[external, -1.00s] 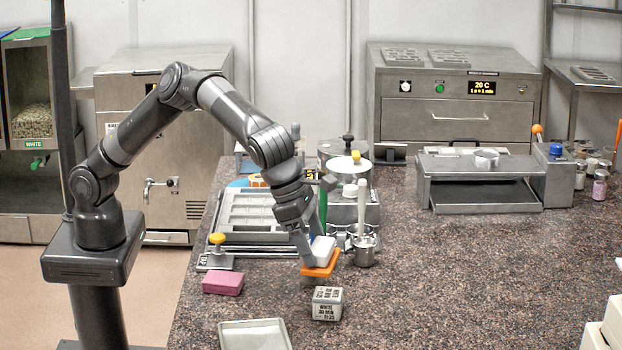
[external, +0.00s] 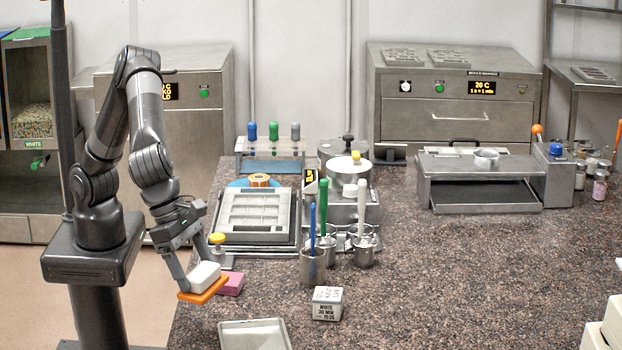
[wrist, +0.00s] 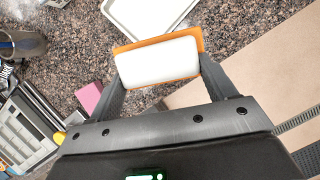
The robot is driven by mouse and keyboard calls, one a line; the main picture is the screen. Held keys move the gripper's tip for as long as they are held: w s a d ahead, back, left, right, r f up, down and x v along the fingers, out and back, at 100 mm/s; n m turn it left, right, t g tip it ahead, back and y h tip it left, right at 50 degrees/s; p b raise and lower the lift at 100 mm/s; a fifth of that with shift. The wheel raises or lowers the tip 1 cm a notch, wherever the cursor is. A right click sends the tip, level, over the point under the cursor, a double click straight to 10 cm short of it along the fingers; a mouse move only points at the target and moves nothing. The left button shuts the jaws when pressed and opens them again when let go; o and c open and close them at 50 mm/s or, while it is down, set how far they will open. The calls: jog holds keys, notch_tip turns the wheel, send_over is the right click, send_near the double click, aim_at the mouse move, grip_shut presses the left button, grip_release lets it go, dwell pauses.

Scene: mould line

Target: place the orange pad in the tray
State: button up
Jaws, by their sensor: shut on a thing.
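The orange pad (external: 205,291) is a thin flat slab with a white block (external: 205,274) lying on top of it. My gripper (external: 194,282) is shut on the pad by its sides, seen in the wrist view (wrist: 160,75) with a finger at each end. The pad is held in the air near the counter's left edge, the white block riding on it. The tray (external: 254,322) is a shallow pale metal dish on the counter, to the right of and nearer the camera than the pad. It looks empty where it shows, and part of it shows in the wrist view (wrist: 150,28).
A pink block (external: 231,284) lies just behind the pad. A labelled white-grey box (external: 327,303) stands right of the tray. Metal cups with coloured handles (external: 314,262) and a mould frame (external: 256,218) stand further back.

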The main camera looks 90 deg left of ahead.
jog(key=shift+w+a+f, duration=0.2)
jog(key=shift+w+f, duration=0.95)
jog(key=shift+f, duration=0.2)
jog(key=shift+w+a+f, duration=0.2)
jog(key=shift+w+f, duration=0.9)
jog(key=shift+f, duration=0.25)
jog(key=shift+w+a+f, duration=0.2)
jog(key=shift+w+f, duration=0.95)
jog(key=shift+f, duration=0.2)
jog(key=shift+f, duration=0.45)
jog(key=o, duration=1)
jog(key=shift+r, duration=0.1)
